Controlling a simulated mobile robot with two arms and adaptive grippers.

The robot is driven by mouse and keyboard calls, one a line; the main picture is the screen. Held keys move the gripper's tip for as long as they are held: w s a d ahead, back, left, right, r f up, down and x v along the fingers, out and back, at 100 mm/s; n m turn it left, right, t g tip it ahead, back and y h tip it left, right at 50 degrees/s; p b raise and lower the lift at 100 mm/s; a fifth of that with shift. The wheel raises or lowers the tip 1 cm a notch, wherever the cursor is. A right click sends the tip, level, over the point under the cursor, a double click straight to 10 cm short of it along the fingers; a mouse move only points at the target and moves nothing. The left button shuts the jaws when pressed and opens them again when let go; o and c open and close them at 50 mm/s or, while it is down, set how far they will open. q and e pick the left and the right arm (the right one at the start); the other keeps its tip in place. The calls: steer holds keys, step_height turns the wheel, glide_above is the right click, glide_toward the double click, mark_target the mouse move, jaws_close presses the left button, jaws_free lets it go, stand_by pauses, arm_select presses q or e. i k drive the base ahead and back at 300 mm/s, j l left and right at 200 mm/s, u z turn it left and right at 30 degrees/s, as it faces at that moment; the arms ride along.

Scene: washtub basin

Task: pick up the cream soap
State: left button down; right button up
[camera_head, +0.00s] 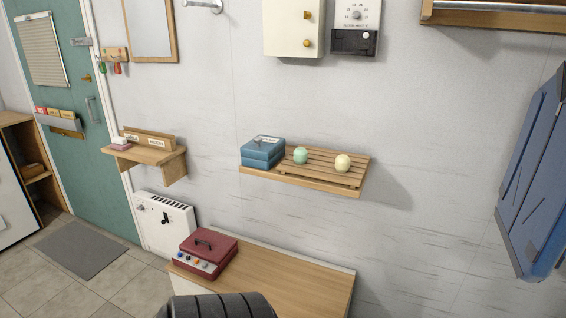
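A round cream soap (342,163) sits on the slatted wooden rack (318,171) of a wall shelf, right of centre. A round mint-green piece (300,156) sits on the same rack to its left, apart from it. A blue lidded box (262,151) stands at the shelf's left end. Neither of my grippers can be made out in the head view. A dark ribbed rounded shape shows at the bottom edge, cut off by the frame, and I cannot tell what it is.
Below the shelf is a wooden-topped bench (290,285) with a red box (208,254) at its left. A small wall shelf (150,157) holds little items at left. The wall around the cream soap is bare.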

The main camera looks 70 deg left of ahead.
mark_target(342, 162)
steer(key=u, duration=1.8)
